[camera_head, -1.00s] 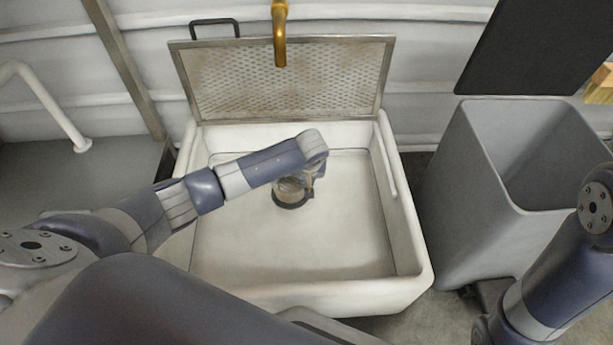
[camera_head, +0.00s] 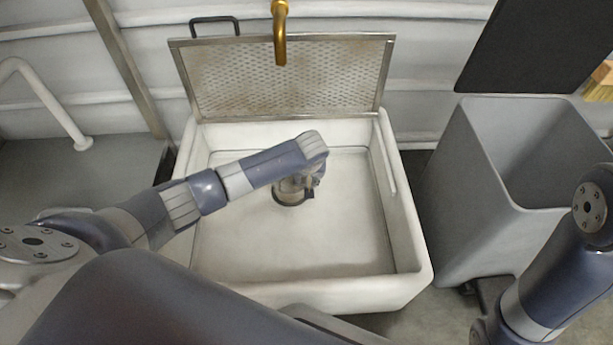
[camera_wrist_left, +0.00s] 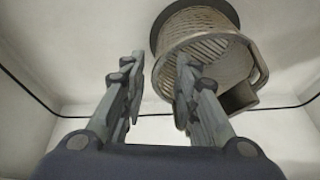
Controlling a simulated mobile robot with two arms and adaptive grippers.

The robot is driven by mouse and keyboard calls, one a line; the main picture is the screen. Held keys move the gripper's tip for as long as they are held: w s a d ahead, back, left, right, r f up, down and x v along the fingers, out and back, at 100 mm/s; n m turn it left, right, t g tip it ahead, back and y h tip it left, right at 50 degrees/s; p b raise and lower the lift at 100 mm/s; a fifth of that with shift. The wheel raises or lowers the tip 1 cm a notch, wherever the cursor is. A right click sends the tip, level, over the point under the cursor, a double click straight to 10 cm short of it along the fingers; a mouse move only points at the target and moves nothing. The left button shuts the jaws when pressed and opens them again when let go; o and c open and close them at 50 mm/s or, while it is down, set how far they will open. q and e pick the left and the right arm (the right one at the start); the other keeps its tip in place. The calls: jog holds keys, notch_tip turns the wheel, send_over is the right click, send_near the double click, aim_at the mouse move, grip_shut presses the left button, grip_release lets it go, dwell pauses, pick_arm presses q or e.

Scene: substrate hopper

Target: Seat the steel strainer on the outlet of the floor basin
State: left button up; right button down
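The steel strainer (camera_head: 290,188) is a slatted round basket with a side handle, low on the basin floor under my left wrist. It shows at the top of the left wrist view (camera_wrist_left: 210,55), with a dark block (camera_wrist_left: 238,97) on its handle. A dark ring (camera_head: 291,203) shows around its lower end; the outlet beneath is hidden, so I cannot tell how the strainer sits in it. The right finger overlaps the strainer in the picture. My right gripper is out of view.
The white floor basin (camera_head: 413,250) has raised walls around the work area, and its floor is otherwise clear. A perforated panel (camera_head: 330,80) stands upright at its back, under a brass tap (camera_head: 280,40). A tall grey bin (camera_head: 465,220) stands to the right.

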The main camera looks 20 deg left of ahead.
pick_arm(q)
jog(key=v, duration=1.2)
